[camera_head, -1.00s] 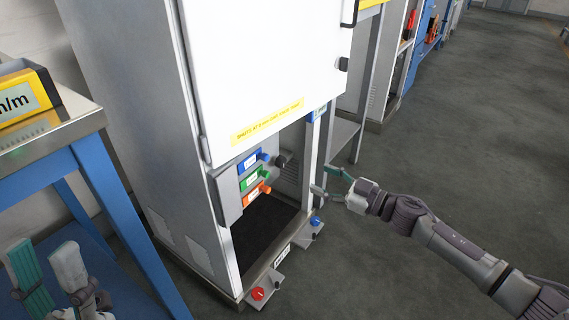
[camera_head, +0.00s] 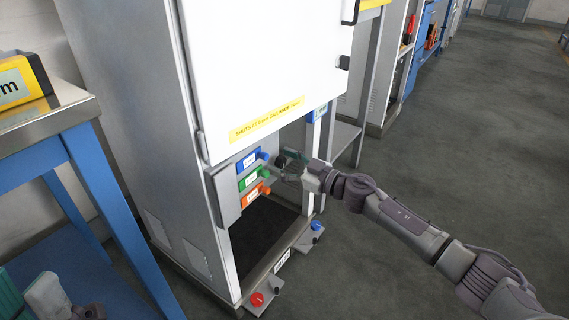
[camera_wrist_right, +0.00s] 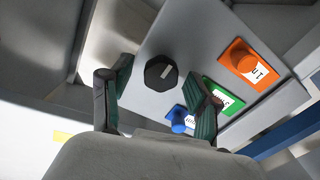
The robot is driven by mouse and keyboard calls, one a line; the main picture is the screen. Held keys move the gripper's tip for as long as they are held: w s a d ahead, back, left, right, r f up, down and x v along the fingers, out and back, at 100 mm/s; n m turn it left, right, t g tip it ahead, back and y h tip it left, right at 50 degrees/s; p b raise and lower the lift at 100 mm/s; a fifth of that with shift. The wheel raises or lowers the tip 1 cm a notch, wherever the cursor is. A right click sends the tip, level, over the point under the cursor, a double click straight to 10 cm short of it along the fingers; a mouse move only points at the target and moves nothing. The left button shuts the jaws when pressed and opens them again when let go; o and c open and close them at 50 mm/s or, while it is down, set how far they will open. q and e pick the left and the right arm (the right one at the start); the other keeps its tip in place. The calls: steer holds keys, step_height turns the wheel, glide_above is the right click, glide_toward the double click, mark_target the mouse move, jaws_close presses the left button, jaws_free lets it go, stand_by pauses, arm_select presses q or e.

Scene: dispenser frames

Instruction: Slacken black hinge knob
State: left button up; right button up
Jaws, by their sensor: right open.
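The black hinge knob (camera_wrist_right: 160,73) is a faceted cap with a pale mark, on a grey plate. In the right wrist view it shows whole between the green-padded fingers of my right gripper (camera_wrist_right: 158,88), which is open. In the head view the knob (camera_head: 281,160) is partly hidden by my right gripper (camera_head: 290,167), just right of the coloured knobs. I see no contact, and cannot tell whether the fingertips reach around the knob. My left gripper (camera_head: 28,297) is at the lower left, cut by the picture edge, its fingers apart and empty.
Blue (camera_head: 262,155), green (camera_head: 264,173) and orange (camera_head: 264,189) knobs sit close by on a labelled panel. The white cabinet door (camera_head: 270,60) hangs above. A red knob (camera_head: 256,299) and a blue knob (camera_head: 316,225) are low down. The floor to the right is clear.

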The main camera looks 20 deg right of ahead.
steer(key=c, duration=1.2)
steer(key=shift+o, duration=0.2)
